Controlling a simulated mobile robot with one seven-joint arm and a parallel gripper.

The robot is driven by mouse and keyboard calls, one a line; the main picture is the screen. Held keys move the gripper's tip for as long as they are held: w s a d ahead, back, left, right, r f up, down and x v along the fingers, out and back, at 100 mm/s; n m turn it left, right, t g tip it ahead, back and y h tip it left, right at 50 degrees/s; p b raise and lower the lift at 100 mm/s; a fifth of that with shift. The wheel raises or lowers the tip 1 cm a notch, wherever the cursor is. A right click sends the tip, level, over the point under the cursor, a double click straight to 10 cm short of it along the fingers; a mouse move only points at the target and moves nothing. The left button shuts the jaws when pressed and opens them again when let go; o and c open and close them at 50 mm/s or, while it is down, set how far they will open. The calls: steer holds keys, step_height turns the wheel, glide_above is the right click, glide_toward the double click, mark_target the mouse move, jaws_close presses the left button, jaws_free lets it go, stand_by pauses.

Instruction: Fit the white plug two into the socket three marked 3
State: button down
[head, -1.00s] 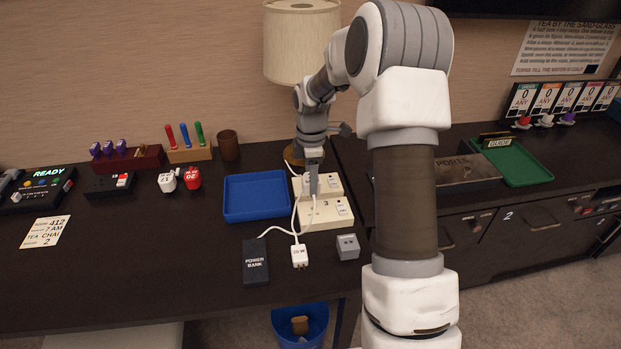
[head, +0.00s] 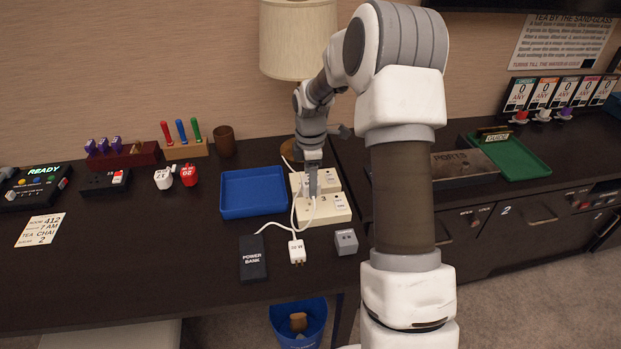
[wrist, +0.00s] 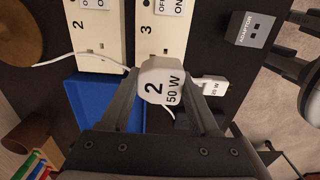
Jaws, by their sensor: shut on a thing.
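The white plug two (wrist: 163,82), marked 2 and 50 W, is between the fingers of my gripper in the wrist view. My gripper (head: 313,194) is shut on it above the cream socket blocks. Socket three (wrist: 160,38), a cream block marked 3 with slots and an OFF/ON switch, lies just beyond the plug in the wrist view. It also shows in the head view (head: 328,212), partly behind the fingers. The plug's pins and any gap to the socket are hidden. Socket two (wrist: 91,38) lies beside socket three.
A blue tray (head: 253,210) lies left of the sockets. White cords cross near the sockets. A lamp (head: 299,40) stands behind.

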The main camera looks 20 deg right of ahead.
mark_target(310, 208)
steer(key=shift+f+b, duration=0.8)
steer(key=shift+f, duration=1)
steer(key=shift+f, duration=1.4)
stand_by(0.8)
steer(key=shift+c, duration=0.2)
jaws_free()
steer(key=shift+r, duration=0.1)
step_height(310, 208, up, 16)
steer(key=p, duration=0.2)
steer(key=shift+p, duration=0.3)
steer(key=shift+r, duration=0.6)
